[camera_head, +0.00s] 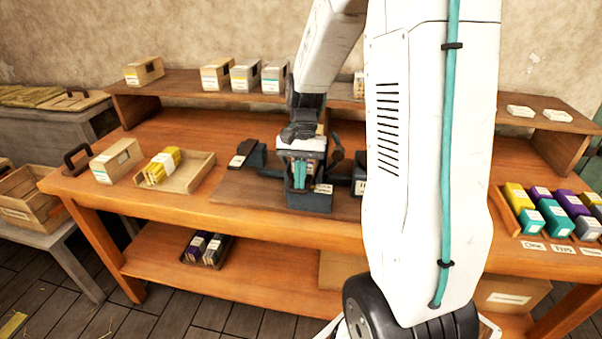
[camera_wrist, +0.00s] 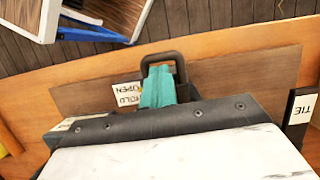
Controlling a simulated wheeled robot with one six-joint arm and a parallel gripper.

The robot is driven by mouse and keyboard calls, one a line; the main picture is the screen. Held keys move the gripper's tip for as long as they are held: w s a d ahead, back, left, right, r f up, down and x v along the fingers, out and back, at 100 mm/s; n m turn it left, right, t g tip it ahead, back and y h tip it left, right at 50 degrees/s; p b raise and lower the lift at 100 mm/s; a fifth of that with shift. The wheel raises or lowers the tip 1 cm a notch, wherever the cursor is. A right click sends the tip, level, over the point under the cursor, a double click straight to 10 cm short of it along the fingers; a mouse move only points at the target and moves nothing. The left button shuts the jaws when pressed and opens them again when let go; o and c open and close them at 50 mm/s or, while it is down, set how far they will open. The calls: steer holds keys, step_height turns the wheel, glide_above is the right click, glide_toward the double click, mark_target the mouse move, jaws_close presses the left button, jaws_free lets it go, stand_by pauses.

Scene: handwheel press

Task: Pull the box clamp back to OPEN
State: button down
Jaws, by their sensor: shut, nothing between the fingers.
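My gripper (camera_head: 299,176) points down over the dark box clamp (camera_head: 309,202) on the bench, its teal fingers shut with nothing between them. In the wrist view the fingers of my gripper (camera_wrist: 157,88) lie against or inside a dark loop handle (camera_wrist: 164,55); the loop shows beyond them and along their right side. I cannot tell whether they touch it. White labels reading HOLD or FOLD and OPEN (camera_wrist: 126,93) lie just left of the handle. My gripper's own body hides the rest of the clamp in the wrist view.
A tray of yellow bundles (camera_head: 203,174) and a cardboard box (camera_head: 116,160) stand to the left on the bench (camera_head: 130,215). A dark block (camera_head: 248,154) lies close left of the clamp. A tray of coloured boxes (camera_head: 528,229) stands right. My arm hides the bench's middle right.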

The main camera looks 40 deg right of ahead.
steer(key=shift+s+a, duration=0.25)
steer(key=shift+a, duration=0.05)
steer(key=v, duration=1)
steer(key=shift+d, duration=0.1)
stand_by(0.3)
